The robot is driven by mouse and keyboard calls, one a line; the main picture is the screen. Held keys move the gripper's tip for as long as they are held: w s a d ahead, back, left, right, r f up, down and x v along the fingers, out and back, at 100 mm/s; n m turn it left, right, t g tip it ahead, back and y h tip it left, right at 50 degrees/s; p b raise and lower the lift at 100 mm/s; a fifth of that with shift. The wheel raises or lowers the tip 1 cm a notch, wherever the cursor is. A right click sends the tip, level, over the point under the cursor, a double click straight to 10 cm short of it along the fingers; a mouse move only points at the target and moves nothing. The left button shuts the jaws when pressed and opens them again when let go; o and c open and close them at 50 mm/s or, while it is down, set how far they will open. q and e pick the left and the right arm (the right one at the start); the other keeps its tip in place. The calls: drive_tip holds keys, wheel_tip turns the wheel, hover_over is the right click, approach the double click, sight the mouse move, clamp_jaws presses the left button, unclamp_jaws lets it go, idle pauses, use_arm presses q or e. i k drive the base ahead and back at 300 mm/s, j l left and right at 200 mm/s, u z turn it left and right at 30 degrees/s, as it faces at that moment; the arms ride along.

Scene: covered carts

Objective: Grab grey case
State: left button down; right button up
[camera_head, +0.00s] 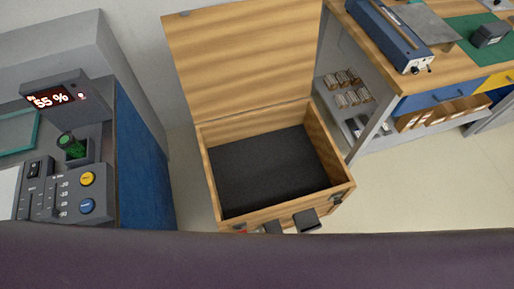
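A small dark grey box-shaped case (490,35) sits on a green mat on the workbench at the far upper right. I cannot tell for sure that it is the grey case. Two small dark grey blocks (306,221) stick up at the front edge of an open wooden chest. They may be fingertips of one of my grippers or fittings of the chest; I cannot tell which. No whole gripper shows, and nothing is seen held. A dark purple bar hides the bottom of the view.
The wooden chest (205,165) stands in the middle, its lid raised and its dark inside empty. A grey and blue machine with a "55 %" display (55,100) stands at left. The workbench (455,70) with shelves is at right. Floor (420,190) is clear right of the chest.

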sight(489, 34)
drive_tip(key=z, duration=1.45)
drive_tip(key=i+l+z, duration=0.35)
drive_tip(key=i+l, duration=0.15)
drive_tip(key=l, duration=0.2)
drive_tip(key=i+l+z, duration=0.35)
drive_tip(key=i+l, duration=0.25)
drive_tip(key=i+u, duration=0.2)
drive_tip(key=i, duration=0.25)
drive_tip(key=i+l+u, duration=0.2)
drive_tip(key=i, duration=0.2)
drive_tip(key=i+l+u, duration=0.2)
drive_tip(key=i, duration=0.25)
